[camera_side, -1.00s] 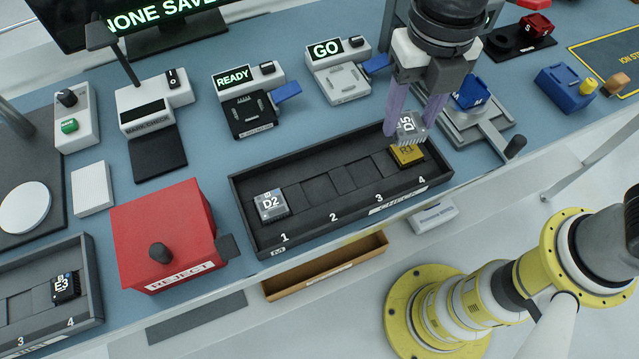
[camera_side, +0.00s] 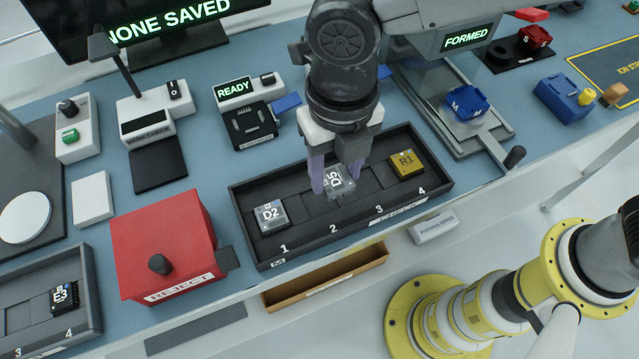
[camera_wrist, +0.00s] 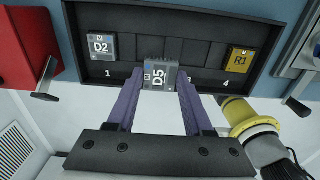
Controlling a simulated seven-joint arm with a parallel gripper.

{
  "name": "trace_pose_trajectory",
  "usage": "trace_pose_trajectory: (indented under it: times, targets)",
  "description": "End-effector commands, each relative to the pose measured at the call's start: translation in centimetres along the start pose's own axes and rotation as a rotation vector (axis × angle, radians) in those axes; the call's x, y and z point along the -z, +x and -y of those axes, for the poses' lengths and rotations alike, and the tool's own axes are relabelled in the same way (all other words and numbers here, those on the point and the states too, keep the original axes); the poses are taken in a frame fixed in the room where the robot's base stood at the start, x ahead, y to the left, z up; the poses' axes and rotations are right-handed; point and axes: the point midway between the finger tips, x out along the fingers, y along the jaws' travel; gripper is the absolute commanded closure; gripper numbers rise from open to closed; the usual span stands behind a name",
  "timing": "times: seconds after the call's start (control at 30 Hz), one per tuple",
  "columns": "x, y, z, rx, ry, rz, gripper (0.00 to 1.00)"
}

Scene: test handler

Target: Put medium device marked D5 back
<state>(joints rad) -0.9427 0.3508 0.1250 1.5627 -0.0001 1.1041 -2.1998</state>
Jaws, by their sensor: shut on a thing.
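The grey device marked D5 (camera_side: 338,181) is between the purple fingers of my gripper (camera_side: 334,180), which is shut on it. It also shows in the wrist view (camera_wrist: 159,78), its label turned sideways. It is over the dark tray (camera_side: 350,240) marked CHECK, around positions 2 and 3; I cannot tell its exact height. In the tray, the grey device D2 (camera_side: 269,214) sits at position 1 and the gold device R1 (camera_side: 406,163) at position 4. Positions 2 and 3 show no device, though my gripper partly covers them.
A red REJECT box (camera_side: 165,245) stands left of the tray. A READY socket (camera_side: 250,122) and a press with a blue M block (camera_side: 467,103) stand behind it. A second tray with E3 (camera_side: 64,297) is at lower left. A brown open bin (camera_side: 325,275) lies below the front edge.

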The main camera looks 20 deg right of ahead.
Motion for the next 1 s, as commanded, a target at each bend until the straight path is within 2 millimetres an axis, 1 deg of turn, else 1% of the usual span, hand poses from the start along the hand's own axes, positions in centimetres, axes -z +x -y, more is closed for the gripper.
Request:
trace_pose_trajectory:
  times: [0.07,0.23,0.33,0.4,0.53,0.97,1.0]
  targets:
    - [-0.5,1.0,-0.6,0.000,0.000,0.000,0.98]
    - [-0.9,1.9,-1.2,0.000,0.000,0.000,0.98]
    - [-1.4,2.9,-1.9,0.001,0.000,0.000,0.98]
    - [-1.3,4.0,-1.8,0.002,0.000,-0.001,0.98]
    - [-1.3,5.4,-1.8,0.000,0.000,0.000,0.98]
    - [-1.3,5.9,-1.8,-0.001,0.000,0.001,0.98]
    - [-1.3,6.0,-1.8,-0.001,0.000,0.001,0.47]
